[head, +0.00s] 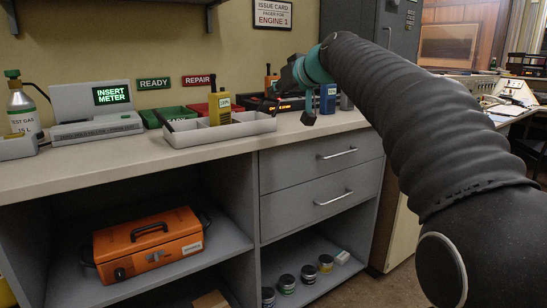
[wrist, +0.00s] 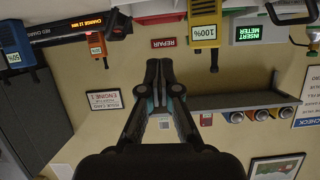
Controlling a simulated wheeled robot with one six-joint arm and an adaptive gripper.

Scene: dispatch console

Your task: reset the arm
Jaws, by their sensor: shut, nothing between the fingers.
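My gripper (head: 268,104) is above the counter, at the end of my arm reaching in from the right in the head view. In the wrist view its dark fingers (wrist: 158,68) are together with nothing between them. The wrist picture looks upside down. A yellow meter (head: 220,107) stands upright in a grey divided tray (head: 178,136), left of my gripper; it reads 100% in the wrist view (wrist: 204,32). An orange meter (wrist: 97,43) and a blue meter (wrist: 15,45) are by the charger (wrist: 82,27). My arm partly hides the charger area in the head view.
A test station (head: 97,108) showing INSERT METER and a gas bottle (head: 22,108) stand at the left of the counter (head: 115,160). Green (head: 152,116) and red (head: 198,109) trays are behind the grey tray. An orange case (head: 148,243) sits on the lower shelf. The counter's front strip is clear.

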